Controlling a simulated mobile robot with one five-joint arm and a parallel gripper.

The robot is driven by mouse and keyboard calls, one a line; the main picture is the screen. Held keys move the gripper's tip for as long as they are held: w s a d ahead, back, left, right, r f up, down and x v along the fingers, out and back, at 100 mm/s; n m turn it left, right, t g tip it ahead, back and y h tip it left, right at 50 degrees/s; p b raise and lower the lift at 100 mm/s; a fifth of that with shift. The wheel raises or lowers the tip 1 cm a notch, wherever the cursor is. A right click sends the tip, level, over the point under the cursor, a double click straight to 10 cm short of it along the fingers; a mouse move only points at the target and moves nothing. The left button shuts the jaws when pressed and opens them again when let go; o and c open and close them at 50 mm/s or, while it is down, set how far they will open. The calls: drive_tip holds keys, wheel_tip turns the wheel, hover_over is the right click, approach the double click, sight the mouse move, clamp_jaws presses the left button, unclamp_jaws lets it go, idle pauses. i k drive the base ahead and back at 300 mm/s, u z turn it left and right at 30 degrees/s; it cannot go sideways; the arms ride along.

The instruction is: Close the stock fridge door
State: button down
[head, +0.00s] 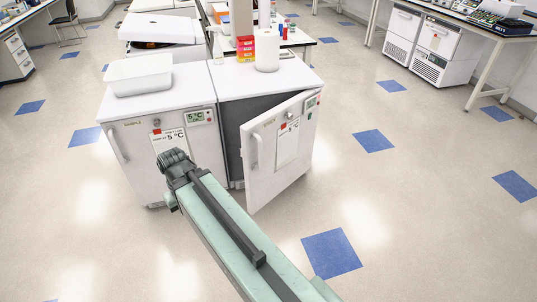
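Two white under-bench fridges stand side by side in the head view. The right fridge (255,82) has its door (268,170) partly open, swung out toward me from its right edge, with a dark gap on the left. The door has a vertical handle (255,151), a paper label and a small display at its top. The left fridge door (150,170) looks shut and bears a "5 °C" sign. My gripper (172,158) is in front of the left fridge in the picture, left of the open door. Its fingers are too small to judge.
A white tray (140,80) sits on the left fridge. A paper roll (267,50) and red and yellow boxes (245,48) stand at the back of the right one. Open floor (400,215) lies right of the door. Benches stand farther back.

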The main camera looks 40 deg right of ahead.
sight(270, 143)
drive_tip(key=z, duration=0.05)
drive_tip(key=i, duration=1)
drive_tip(key=u, duration=0.05)
